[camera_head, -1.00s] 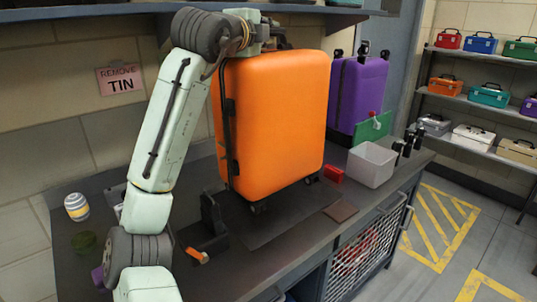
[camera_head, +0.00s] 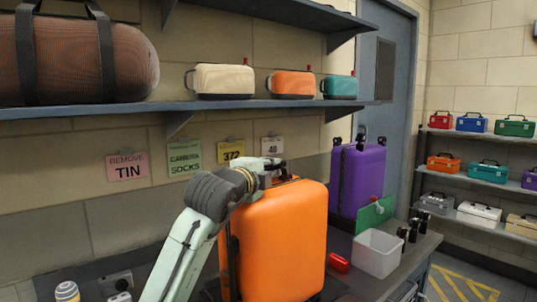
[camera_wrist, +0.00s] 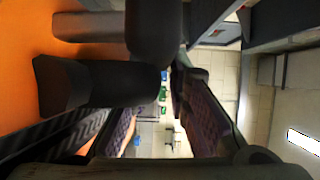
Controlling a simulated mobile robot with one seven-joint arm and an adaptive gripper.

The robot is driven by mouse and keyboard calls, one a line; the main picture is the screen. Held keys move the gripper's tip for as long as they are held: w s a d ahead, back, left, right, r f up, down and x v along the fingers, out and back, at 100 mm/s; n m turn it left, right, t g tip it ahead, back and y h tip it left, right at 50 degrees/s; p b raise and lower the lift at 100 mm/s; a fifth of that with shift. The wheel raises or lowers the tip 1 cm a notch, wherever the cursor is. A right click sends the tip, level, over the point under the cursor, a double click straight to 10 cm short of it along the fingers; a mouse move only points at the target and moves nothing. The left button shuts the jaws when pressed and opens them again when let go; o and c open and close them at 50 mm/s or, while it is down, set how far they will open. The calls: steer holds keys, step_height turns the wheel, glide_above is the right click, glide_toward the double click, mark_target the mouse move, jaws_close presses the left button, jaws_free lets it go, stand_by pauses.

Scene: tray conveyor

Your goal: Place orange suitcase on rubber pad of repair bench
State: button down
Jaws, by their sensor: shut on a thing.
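The orange suitcase (camera_head: 278,245) stands upright in the middle of the head view; its lower end is cut off by the frame edge. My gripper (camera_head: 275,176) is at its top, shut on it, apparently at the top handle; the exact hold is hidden. The repair bench (camera_head: 405,285) shows to the right of the suitcase.
A purple suitcase (camera_head: 357,180) stands behind to the right, with a green panel (camera_head: 372,216) before it. A grey bin (camera_head: 377,254) and a small red box (camera_head: 338,263) are on the bench. A shelf (camera_head: 230,105) with bags runs above. Toolboxes fill the right rack (camera_head: 475,172).

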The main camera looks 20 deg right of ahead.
steer(key=shift+s+f, duration=0.1)
steer(key=shift+f, duration=0.05)
steer(key=c, duration=1.9)
jaws_free()
steer(key=shift+f, duration=0.25)
steer(key=o, duration=0.4)
steer(key=shift+r, duration=0.15)
steer(key=shift+s+a, duration=0.25)
steer(key=b+v, duration=0.4)
steer(key=v, duration=0.7)
steer(key=shift+s+a, duration=0.1)
steer(key=shift+s, duration=0.05)
